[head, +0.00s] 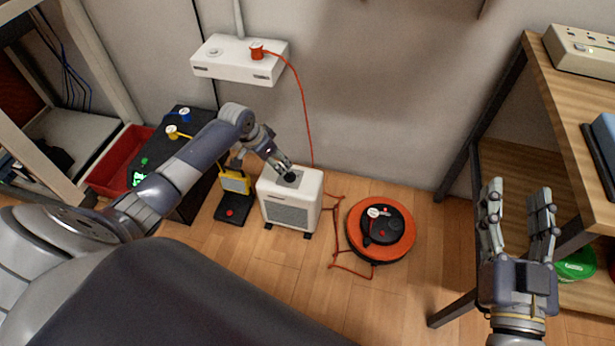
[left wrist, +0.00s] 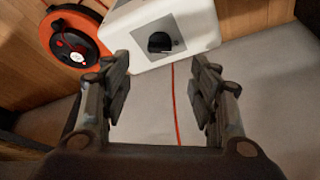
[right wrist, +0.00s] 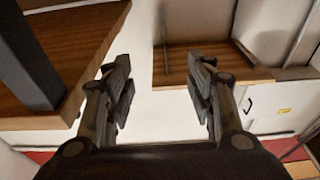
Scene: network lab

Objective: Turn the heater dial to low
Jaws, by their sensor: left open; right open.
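The white heater (head: 305,187) stands on the floor near the wall, with a grey grille on its front. Its black dial (left wrist: 160,42) sits on a grey square panel on top in the left wrist view; its setting is too small to read. My left gripper (head: 282,165) is open just above the heater top and partly hides the dial in the head view. In the left wrist view, the dial shows beyond the gap between the open fingers (left wrist: 163,68), not between them. My right gripper (head: 518,190) is open and empty, beside the wooden shelf at right.
An orange cable reel (head: 405,247) lies right of the heater, with red cord between them. A yellow and black device (head: 235,184) stands close on the left. A white wall box (head: 225,62) holds a red plug. The wooden shelf (head: 560,95) bounds the right.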

